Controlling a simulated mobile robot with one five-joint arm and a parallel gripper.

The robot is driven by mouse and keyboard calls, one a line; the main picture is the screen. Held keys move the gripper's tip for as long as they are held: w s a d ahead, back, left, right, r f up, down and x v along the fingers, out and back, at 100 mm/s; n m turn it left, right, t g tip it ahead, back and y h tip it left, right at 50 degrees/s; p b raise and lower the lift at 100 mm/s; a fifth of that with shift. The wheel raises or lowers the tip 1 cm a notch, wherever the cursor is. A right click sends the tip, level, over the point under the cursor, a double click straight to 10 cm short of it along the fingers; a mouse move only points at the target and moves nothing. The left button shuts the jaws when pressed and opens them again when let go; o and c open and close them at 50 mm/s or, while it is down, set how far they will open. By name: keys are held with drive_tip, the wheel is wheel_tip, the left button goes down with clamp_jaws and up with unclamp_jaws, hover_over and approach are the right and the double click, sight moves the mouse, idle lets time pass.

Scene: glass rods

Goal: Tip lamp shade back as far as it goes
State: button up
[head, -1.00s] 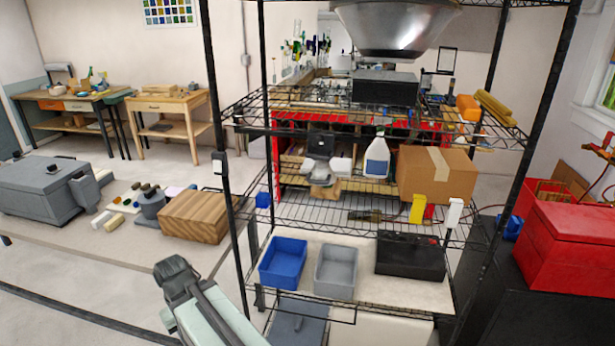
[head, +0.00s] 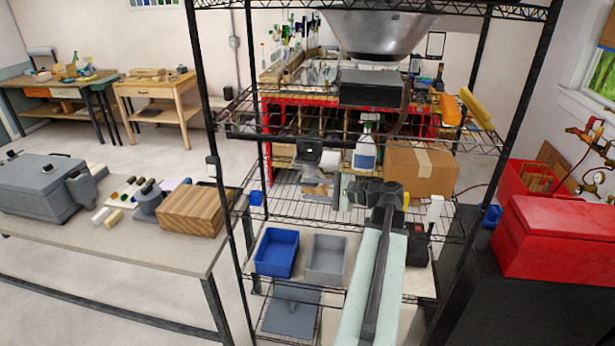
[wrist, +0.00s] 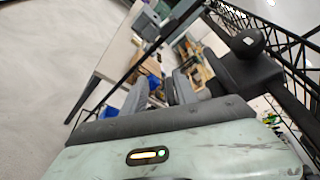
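A wide silver cone-shaped metal piece (head: 375,32) is at the top of the rack, cut off by the head view's upper edge. My gripper (head: 347,193) is in front of the middle shelf, to the right of and below the dark-headed item. In the wrist view my gripper (wrist: 156,92) shows grey fingers apart, with nothing held between them.
On the black wire rack (head: 203,95) are a spray bottle (head: 365,150), a cardboard box (head: 422,168), a blue bin (head: 277,252) and a grey bin (head: 326,259). A workbench (head: 120,240) stands left, a red toolbox (head: 555,245) right. Rack posts and shelf edges surround my arm.

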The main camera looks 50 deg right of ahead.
sight(313, 186)
drive_tip(key=s+d+m+h, duration=0.1)
drive_tip(key=s+d, duration=0.3)
drive_tip(key=x, duration=0.4)
drive_tip(key=b+x, duration=0.1)
drive_tip(key=x, duration=0.3)
drive_tip(key=shift+a+r, duration=0.1)
drive_tip(key=shift+r, duration=0.1)
clamp_jaws()
idle(0.9)
